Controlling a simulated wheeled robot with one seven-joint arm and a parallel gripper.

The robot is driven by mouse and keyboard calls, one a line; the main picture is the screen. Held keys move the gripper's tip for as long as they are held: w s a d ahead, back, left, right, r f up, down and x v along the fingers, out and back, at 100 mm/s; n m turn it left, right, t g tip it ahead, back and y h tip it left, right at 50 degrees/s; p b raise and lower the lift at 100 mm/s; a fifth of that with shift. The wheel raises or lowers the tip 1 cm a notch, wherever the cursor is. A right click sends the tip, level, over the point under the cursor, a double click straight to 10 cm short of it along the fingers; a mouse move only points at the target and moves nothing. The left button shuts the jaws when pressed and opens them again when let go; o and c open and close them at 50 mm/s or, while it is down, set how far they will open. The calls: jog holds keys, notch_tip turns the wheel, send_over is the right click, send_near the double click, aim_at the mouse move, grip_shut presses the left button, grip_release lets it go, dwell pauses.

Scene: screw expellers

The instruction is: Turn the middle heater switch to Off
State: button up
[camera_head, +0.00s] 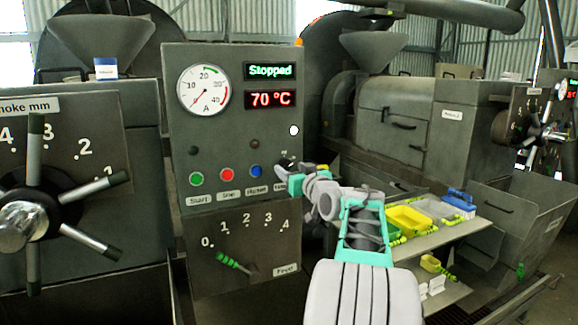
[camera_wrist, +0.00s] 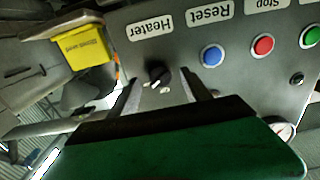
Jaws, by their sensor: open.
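The heater switch (camera_wrist: 157,76) is a small black rotary knob on the grey control panel, beside an upside-down "Heater" label (camera_wrist: 151,27) in the wrist view. Light marks show at the knob's lower edge; its setting is hard to read. My gripper (camera_wrist: 162,82) is open, with one finger on each side of the knob; whether they touch it cannot be told. In the head view my gripper (camera_head: 285,174) is at the right edge of the middle panel (camera_head: 220,130), and mostly hides the switch there.
Blue Reset (camera_head: 255,172), red Stop (camera_head: 227,174) and green Start (camera_head: 196,179) buttons sit left of my gripper. The display (camera_head: 270,71) reads "Stopped" and the one below (camera_head: 271,99) "70 °C". A green-handled feed lever (camera_head: 234,262) is below. Yellow trays (camera_head: 408,219) stand at right.

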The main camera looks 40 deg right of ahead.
jog(key=shift+x, duration=0.95)
grip_shut()
